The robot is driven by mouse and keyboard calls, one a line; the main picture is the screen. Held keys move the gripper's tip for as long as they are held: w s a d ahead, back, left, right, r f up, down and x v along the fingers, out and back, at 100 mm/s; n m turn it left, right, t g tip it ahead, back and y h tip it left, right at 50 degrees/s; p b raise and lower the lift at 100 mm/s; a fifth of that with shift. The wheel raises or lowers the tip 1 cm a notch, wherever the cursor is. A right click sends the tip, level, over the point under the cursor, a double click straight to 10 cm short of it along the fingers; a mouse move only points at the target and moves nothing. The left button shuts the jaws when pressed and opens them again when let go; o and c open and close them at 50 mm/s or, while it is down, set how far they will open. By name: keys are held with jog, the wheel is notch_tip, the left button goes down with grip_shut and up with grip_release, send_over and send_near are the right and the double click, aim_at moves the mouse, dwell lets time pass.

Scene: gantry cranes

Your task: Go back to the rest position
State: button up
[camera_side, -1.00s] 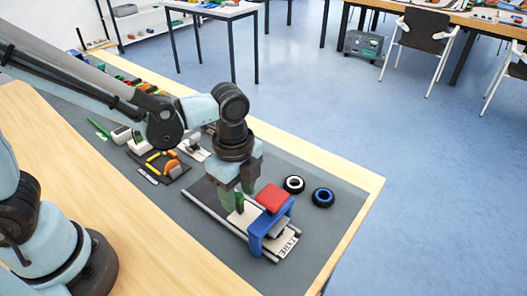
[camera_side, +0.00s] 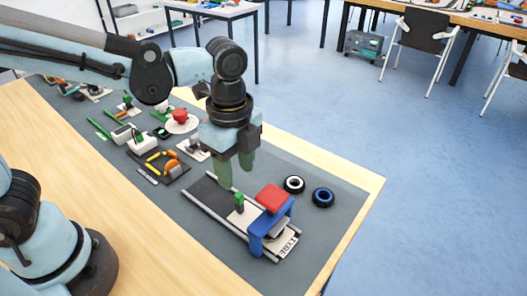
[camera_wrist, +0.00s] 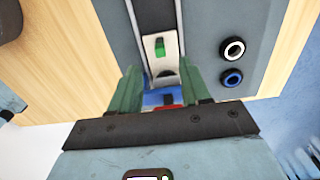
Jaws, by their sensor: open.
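My gripper (camera_side: 236,168) hangs above the grey work mat (camera_side: 330,230), with its two green fingers pointing down and apart, and nothing between them. In the wrist view the fingers (camera_wrist: 156,88) frame the track from either side. Below and to the right of the gripper in the side view, a blue gantry crane (camera_side: 257,232) with a red top (camera_side: 271,197) straddles a track (camera_side: 218,216). A small piece with a green block (camera_side: 239,202) sits on the track beside the crane. The green block also shows in the wrist view (camera_wrist: 160,47).
Two tyres, one white-centred (camera_side: 293,185) and one blue-centred (camera_side: 323,197), lie right of the crane. A dark tray (camera_side: 160,166) with orange and yellow parts, and several small models, stand on the mat to the left. The mat's front right is clear.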

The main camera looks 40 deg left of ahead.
jog(key=s+a+r+n+t, duration=0.1)
jog(key=a+r+n+t, duration=0.1)
jog(key=a+n+t, duration=0.5)
jog(key=a+n, duration=0.6)
jog(key=n, duration=0.5)
jog(key=shift+a+r, duration=0.3)
jog(key=shift+a, duration=0.1)
